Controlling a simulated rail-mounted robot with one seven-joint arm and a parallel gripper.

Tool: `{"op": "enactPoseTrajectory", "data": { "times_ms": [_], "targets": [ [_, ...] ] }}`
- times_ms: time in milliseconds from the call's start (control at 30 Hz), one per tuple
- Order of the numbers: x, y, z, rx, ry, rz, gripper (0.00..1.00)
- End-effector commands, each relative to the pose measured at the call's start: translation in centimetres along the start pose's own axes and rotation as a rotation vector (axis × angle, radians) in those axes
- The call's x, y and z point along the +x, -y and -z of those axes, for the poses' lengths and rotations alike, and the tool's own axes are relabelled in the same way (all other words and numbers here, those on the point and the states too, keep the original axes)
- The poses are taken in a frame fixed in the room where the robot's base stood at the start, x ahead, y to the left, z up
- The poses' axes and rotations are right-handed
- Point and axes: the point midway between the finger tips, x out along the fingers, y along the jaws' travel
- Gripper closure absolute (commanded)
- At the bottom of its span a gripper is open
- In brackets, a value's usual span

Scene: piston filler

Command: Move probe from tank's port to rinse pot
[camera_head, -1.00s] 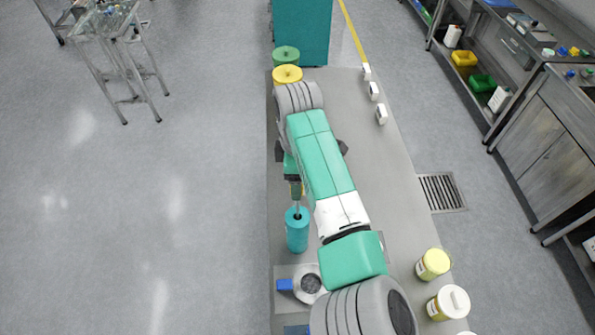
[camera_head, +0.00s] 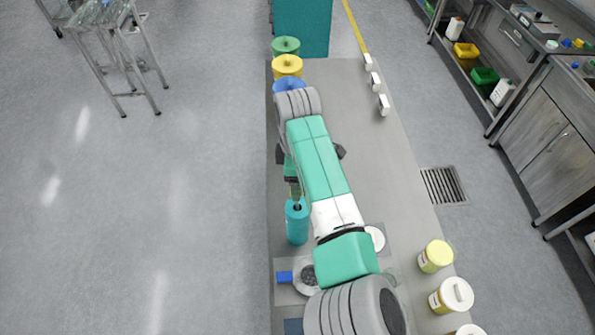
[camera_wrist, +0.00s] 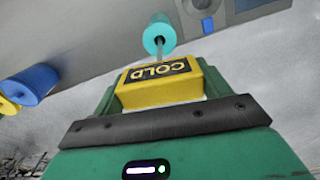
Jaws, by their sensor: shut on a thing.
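My gripper (camera_wrist: 160,112) is shut on the probe (camera_wrist: 160,88), a yellow block with a black "COLD" label and a thin metal shaft. In the wrist view the shaft points away from the gripper to the top of a teal cylindrical pot (camera_wrist: 159,35). In the head view the pot (camera_head: 297,226) stands upright near the bench's left edge, with my gripper (camera_head: 293,184) just beyond its top. The shaft meets the dark opening in the pot's top; how deep it sits is hidden. No marking tells me whether this pot is the rinse pot.
A round metal vessel with a blue block (camera_head: 285,277) stands nearer on the bench. Blue (camera_head: 289,85), yellow (camera_head: 287,65) and green (camera_head: 286,46) cylinders line the far left edge. Yellow jars (camera_head: 436,256) stand at the right. The bench's middle right (camera_head: 375,160) is clear.

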Motion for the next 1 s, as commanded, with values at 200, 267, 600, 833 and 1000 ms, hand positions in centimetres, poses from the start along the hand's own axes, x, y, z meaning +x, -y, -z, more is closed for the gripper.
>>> {"op": "enactPoseTrajectory", "data": {
  "times_ms": [200, 267, 600, 833, 1000],
  "targets": [
    [1.5, 0.0, 0.0, 0.001, 0.0, 0.001, 0.51],
    [1.9, 0.0, 0.0, 0.001, 0.001, 0.001, 0.51],
    [2.8, 0.0, 0.0, 0.001, 0.001, 0.0, 0.51],
    [3.1, 0.0, 0.0, 0.001, 0.001, 0.0, 0.51],
    [4.0, 0.0, 0.0, 0.001, 0.0, 0.0, 0.51]
  ]
}}
